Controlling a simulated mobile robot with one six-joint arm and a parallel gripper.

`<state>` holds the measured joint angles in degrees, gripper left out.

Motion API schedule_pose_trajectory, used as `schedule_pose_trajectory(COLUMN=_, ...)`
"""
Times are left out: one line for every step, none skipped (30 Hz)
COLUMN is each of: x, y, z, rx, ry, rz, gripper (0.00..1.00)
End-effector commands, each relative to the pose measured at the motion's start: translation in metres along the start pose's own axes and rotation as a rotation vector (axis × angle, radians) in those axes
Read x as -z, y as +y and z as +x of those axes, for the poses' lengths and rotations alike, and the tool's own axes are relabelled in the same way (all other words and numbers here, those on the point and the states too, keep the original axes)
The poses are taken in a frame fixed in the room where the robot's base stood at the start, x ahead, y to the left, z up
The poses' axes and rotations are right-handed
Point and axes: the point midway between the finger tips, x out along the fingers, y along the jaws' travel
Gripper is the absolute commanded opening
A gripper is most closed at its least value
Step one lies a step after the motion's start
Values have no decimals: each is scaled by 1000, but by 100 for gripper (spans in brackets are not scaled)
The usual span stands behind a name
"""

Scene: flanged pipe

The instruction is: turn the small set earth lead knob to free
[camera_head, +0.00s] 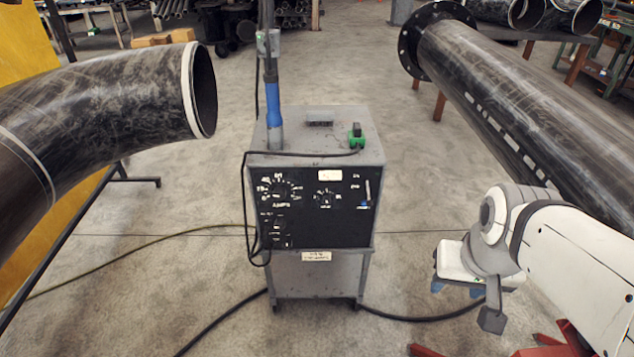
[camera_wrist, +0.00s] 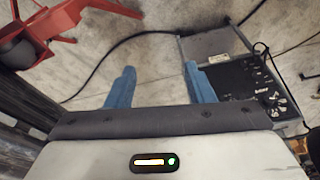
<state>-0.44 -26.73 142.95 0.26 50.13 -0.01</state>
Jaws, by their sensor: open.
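The small set is a grey welding cabinet (camera_head: 314,276) on the floor, with a black front panel (camera_head: 345,228). The panel carries a large dial (camera_head: 281,190) at upper left, a smaller dial (camera_head: 326,197) at centre and a dark knob (camera_head: 279,229) at lower left. A small switch (camera_head: 367,190) is at right. The labels are too small to tell which one is the earth lead knob. My gripper (camera_head: 456,287) is at right, apart from the panel. In the wrist view its blue fingers (camera_wrist: 160,86) are spread and empty; the panel (camera_wrist: 250,82) shows to their right.
A green clamp (camera_head: 357,138) and an upright blue-handled torch (camera_head: 274,112) are on the cabinet top. A black cable loops over the panel's left edge. Large pipes (camera_head: 110,105) flank it at left and right. Cables cross the floor. A red stand (camera_wrist: 62,25) is near my gripper.

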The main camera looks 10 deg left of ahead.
Motion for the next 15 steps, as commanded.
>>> schedule_pose_trajectory(x=6, y=-5, z=14, rx=10, ry=15, rz=-3, gripper=53)
schedule_pose_trajectory(x=12, y=-9, z=22, rx=15, ry=31, rz=4, gripper=53)
schedule_pose_trajectory(x=21, y=-16, z=34, rx=27, ry=55, rz=3, gripper=53)
schedule_pose_trajectory(x=30, y=-22, z=44, rx=38, ry=76, rz=1, gripper=53)
schedule_pose_trajectory(x=39, y=-29, z=55, rx=51, ry=101, rz=-1, gripper=53)
schedule_pose_trajectory(x=53, y=-39, z=72, rx=70, ry=138, rz=-1, gripper=53)
schedule_pose_trajectory(x=63, y=-48, z=84, rx=85, ry=167, rz=-1, gripper=53)
schedule_pose_trajectory(x=74, y=-56, z=96, rx=101, ry=198, rz=2, gripper=53)
schedule_pose_trajectory(x=88, y=-69, z=113, rx=122, ry=237, rz=5, gripper=53)
schedule_pose_trajectory(x=99, y=-78, z=125, rx=138, ry=268, rz=8, gripper=53)
schedule_pose_trajectory(x=109, y=-88, z=137, rx=153, ry=296, rz=13, gripper=53)
schedule_pose_trajectory(x=122, y=-100, z=152, rx=173, ry=335, rz=20, gripper=53)
schedule_pose_trajectory(x=131, y=-110, z=164, rx=189, ry=365, rz=25, gripper=53)
schedule_pose_trajectory(x=140, y=-120, z=176, rx=203, ry=393, rz=31, gripper=53)
schedule_pose_trajectory(x=150, y=-134, z=192, rx=223, ry=430, rz=40, gripper=53)
